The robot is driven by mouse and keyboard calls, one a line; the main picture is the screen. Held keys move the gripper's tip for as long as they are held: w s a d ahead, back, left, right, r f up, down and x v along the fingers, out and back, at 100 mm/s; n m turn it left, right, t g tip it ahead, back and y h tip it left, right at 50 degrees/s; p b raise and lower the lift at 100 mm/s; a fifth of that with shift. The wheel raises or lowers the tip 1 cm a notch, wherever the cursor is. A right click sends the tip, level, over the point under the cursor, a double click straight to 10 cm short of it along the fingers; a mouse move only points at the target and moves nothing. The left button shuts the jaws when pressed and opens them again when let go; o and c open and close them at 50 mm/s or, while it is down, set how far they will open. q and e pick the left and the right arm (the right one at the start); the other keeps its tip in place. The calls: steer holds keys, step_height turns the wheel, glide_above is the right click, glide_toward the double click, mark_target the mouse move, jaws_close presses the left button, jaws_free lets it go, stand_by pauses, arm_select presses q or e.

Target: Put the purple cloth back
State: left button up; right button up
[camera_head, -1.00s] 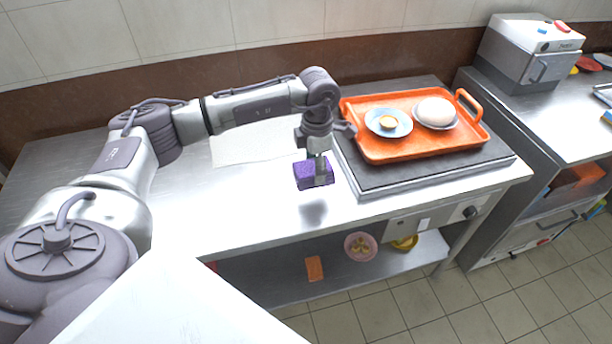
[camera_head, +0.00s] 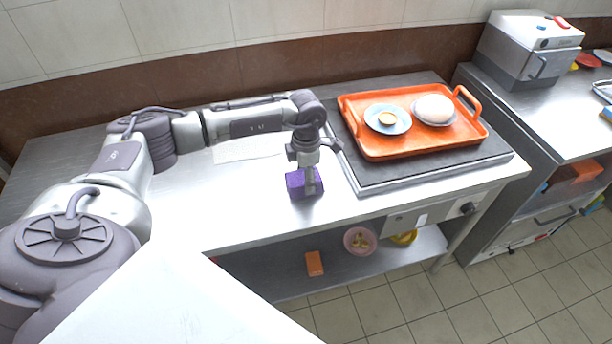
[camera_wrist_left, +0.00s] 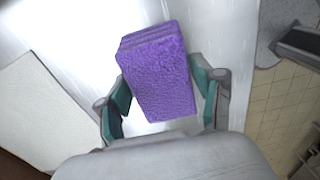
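The purple cloth (camera_head: 296,182) is a folded, thick block at or just above the steel counter, left of the dark slab. I cannot tell for sure whether it touches the counter. My left gripper (camera_head: 308,186) points down over it, with a finger in front of it. In the left wrist view the purple cloth (camera_wrist_left: 160,80) lies between the two teal finger pads of the left gripper (camera_wrist_left: 162,85), which are close against its sides. The gripper looks shut on it. My right gripper is not in view.
An orange tray (camera_head: 375,150) with a blue saucer (camera_head: 372,121) and a white domed item (camera_head: 434,108) stands on the dark slab (camera_head: 400,180). A pale sheet (camera_head: 245,151) lies behind the gripper. The steel counter (camera_head: 240,210) is bare left of the cloth. A lower shelf (camera_head: 285,285) holds several small things.

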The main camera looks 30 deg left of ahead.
arm_select(q)
steer(key=shift+o, duration=1.4)
steer(key=shift+r, duration=0.65)
step_height(320, 180, up, 11)
steer(key=b, duration=0.2)
